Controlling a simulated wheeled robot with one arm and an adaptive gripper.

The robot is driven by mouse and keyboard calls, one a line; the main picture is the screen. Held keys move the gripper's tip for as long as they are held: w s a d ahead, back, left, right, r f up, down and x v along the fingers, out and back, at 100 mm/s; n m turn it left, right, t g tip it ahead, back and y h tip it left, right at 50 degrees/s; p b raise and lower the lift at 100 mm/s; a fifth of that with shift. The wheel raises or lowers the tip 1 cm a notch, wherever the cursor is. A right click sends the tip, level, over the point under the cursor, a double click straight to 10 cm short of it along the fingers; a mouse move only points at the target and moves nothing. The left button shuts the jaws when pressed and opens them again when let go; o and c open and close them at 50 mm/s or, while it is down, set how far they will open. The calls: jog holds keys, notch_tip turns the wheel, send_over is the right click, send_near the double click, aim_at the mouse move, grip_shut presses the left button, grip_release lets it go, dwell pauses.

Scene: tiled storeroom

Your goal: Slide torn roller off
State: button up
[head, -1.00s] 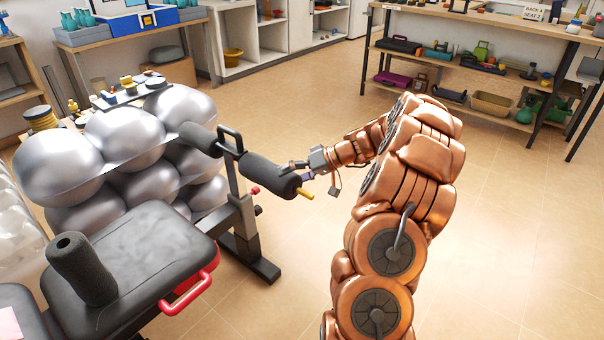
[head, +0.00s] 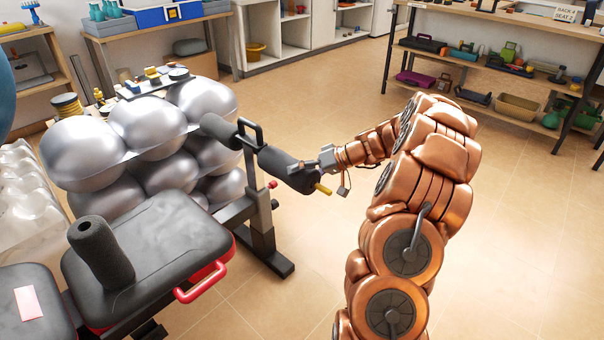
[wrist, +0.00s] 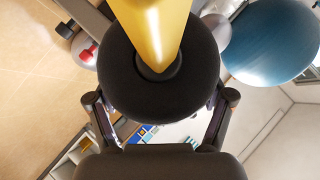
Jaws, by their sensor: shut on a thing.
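The dark foam roller (head: 285,167) sits on the bar on the right side of the bench's upright post (head: 252,175). A yellow bar end (head: 323,189) sticks out of its outer end. My gripper (head: 318,162) is shut on this roller near that outer end. In the wrist view, my gripper (wrist: 161,98) has a finger on each side of the roller's round end (wrist: 118,75), with the yellow bar in front. I cannot make out a tear. A second dark roller (head: 220,130) is on the bar's other side.
A loose dark roller (head: 100,252) stands upright on the grey bench pad (head: 170,245). Silver balls (head: 150,125) are stacked behind the bench. A red handle (head: 200,285) juts from the pad. The floor right of the post is open, with a shelf table (head: 490,45) at the back.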

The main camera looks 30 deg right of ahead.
jog(key=c, duration=0.3)
jog(key=shift+s+d+b, duration=1.1)
jog(key=shift+s+b, duration=0.6)
jog(key=shift+s, duration=2.95)
jog(key=shift+s+d+b, duration=1.05)
jog(key=shift+s+b, duration=0.7)
jog(key=shift+s, duration=2.95)
jog(key=shift+s+d+b, duration=1.1)
jog(key=shift+s+b, duration=0.6)
jog(key=shift+s, duration=2.95)
